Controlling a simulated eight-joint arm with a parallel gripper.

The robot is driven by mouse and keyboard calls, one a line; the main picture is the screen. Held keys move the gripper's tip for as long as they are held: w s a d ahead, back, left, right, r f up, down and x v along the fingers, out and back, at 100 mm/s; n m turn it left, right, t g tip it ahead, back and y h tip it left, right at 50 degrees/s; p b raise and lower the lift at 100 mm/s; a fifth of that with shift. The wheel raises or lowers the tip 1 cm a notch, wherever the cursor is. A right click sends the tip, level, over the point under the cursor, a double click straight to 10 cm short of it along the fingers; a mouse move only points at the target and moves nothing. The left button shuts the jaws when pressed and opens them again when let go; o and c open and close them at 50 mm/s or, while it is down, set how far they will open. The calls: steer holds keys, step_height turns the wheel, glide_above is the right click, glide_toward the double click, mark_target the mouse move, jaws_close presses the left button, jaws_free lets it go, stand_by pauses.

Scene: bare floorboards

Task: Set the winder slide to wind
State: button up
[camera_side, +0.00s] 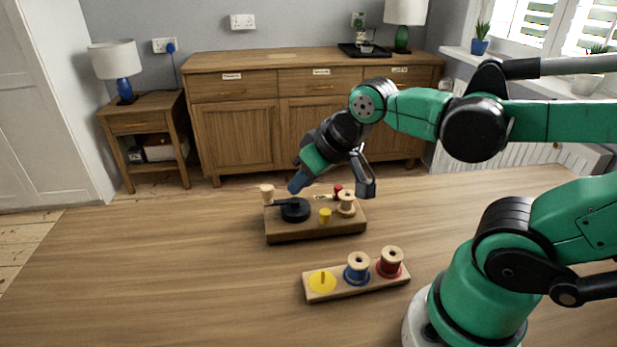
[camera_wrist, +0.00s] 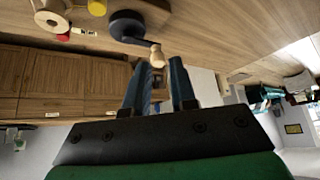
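The winder (camera_side: 295,210) is a black round body with a crank arm on a wooden base (camera_side: 285,234). The crank's wooden knob (camera_side: 267,191) stands at the left; it also shows in the wrist view (camera_wrist: 157,55). A small red knob (camera_side: 338,189), perhaps the slide, is at the base's far side beside a pale label (camera_side: 320,197); both show in the wrist view, the red knob (camera_wrist: 62,37) and the label (camera_wrist: 84,32). I cannot read its setting. My gripper (camera_wrist: 158,65) is open, blue fingers apart, with the crank knob seen between or beyond the tips. Contact is not visible.
A wooden spool (camera_side: 346,203) and a yellow cylinder (camera_side: 325,215) are on the same base. A rack (camera_side: 320,297) in front holds a blue spool (camera_side: 357,270), a red spool (camera_side: 390,263) and a yellow disc with a peg (camera_side: 322,282). The tabletop to the left is clear.

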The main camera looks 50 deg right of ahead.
steer(key=d+m+g, duration=0.1)
steer(key=d+m, duration=0.1)
steer(key=w+d+m+h, duration=0.1)
steer(key=d+m, duration=0.1)
steer(key=w+d+r+m+g+h, duration=0.1)
steer(key=d+m, duration=0.1)
steer(key=shift+d+m+g, duration=0.25)
steer(key=shift+m+g, duration=0.05)
jaws_close()
steer(key=d+m+g+h, duration=0.1)
steer(key=d+m+g, duration=0.3)
steer(key=d+m, duration=0.6)
steer(key=shift+f, duration=0.4)
steer(key=shift+w, duration=0.1)
steer(key=x, duration=0.9)
steer(key=shift+d+f, duration=0.15)
steer(key=shift+d, duration=0.1)
steer(key=a, duration=0.2)
steer(key=shift+a+f, duration=0.3)
steer(key=shift+a, duration=0.6)
